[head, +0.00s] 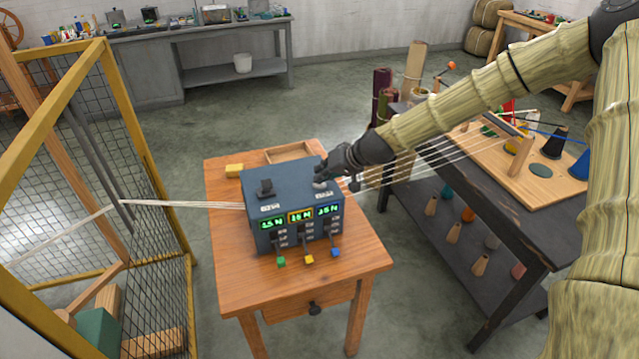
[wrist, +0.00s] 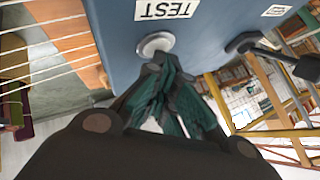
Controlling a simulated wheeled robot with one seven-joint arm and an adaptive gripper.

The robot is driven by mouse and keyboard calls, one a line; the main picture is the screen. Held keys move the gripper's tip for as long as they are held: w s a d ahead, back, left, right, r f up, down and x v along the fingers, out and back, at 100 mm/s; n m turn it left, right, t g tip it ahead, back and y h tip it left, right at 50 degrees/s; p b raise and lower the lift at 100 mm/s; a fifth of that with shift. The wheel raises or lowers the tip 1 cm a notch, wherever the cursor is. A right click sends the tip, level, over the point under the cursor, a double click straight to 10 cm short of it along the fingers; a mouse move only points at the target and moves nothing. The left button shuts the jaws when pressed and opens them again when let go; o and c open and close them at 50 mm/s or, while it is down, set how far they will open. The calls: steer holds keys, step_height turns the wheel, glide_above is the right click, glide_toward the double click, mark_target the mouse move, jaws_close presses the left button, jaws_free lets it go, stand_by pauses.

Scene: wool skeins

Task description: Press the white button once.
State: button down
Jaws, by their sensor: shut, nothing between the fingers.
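A blue control box (head: 293,212) stands on a wooden table, with three green displays and three levers tipped green, yellow and blue on its front. The white button (wrist: 155,44) shows in the wrist view as a pale round cap beside a label reading TEST. In the head view the white button (head: 320,184) is a small pale spot at the right of the box top. My gripper (head: 325,174) is shut and empty, with its fingertips right at the button's edge. It also shows in the wrist view (wrist: 160,62). I cannot tell whether the fingertips touch the button.
A black switch (head: 265,187) stands on the box's left top. White threads (head: 180,204) run to the box from both sides. A mesh cage stands left, a dark table (head: 455,215) right.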

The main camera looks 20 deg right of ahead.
steer(key=shift+r, duration=0.2)
steer(key=shift+r+p, duration=0.6)
steer(key=shift+r, duration=0.1)
steer(key=shift+r, duration=0.1)
step_height(320, 180, up, 5)
steer(key=p, duration=0.3)
stand_by(0.4)
stand_by(0.6)
